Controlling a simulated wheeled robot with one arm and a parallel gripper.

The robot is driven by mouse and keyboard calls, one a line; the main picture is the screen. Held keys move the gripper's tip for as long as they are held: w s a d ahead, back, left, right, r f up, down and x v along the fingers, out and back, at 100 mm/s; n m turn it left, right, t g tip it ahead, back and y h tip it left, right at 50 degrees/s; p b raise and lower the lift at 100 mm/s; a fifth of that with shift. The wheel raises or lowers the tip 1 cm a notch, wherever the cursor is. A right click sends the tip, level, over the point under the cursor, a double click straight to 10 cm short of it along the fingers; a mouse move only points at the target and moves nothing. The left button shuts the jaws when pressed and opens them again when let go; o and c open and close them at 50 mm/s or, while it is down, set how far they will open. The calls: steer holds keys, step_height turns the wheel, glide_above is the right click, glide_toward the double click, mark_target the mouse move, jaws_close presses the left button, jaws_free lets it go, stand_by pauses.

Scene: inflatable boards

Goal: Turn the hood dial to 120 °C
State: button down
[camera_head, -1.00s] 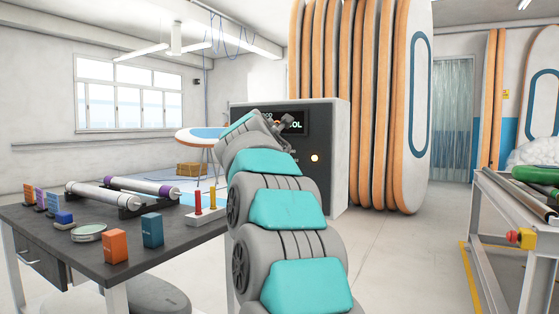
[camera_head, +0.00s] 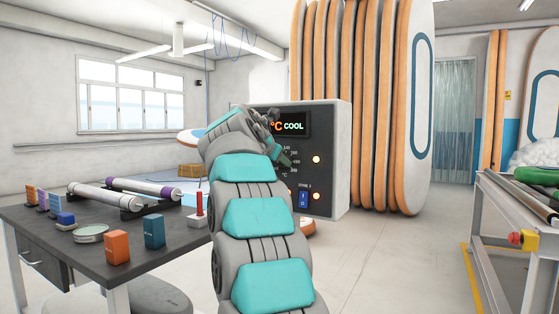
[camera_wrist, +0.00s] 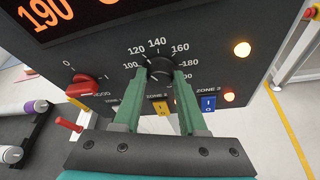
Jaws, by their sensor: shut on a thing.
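The hood dial (camera_wrist: 160,67) is a round black knob on the dark control panel (camera_wrist: 115,55), with white marks from 100 through 120, 140, 160 and 180 around it. In the wrist view my gripper (camera_wrist: 160,76) has its green fingers on either side of the dial, shut on it. The fingers cover part of the lower scale, and I cannot make out the dial's pointer. In the head view my gripper (camera_head: 284,157) is at the panel (camera_head: 322,170), and my arm hides the dial. The display (camera_head: 291,125) shows "°C COOL"; the wrist view shows orange "190" on it.
A red knob (camera_wrist: 85,87) sits left of the dial. Below are a yellow switch (camera_wrist: 160,107) and a blue switch (camera_wrist: 208,103); lit lamps (camera_wrist: 242,49) are at right. A table (camera_head: 75,243) with rollers and small boxes stands left. Open floor (camera_head: 385,255) lies right.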

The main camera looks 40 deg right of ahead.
steer(key=shift+c, duration=2.3)
jaws_free()
steer(key=v, duration=0.7)
steer(key=shift+a+r, duration=0.15)
steer(key=shift+a, duration=0.2)
steer(key=shift+s, duration=0.15)
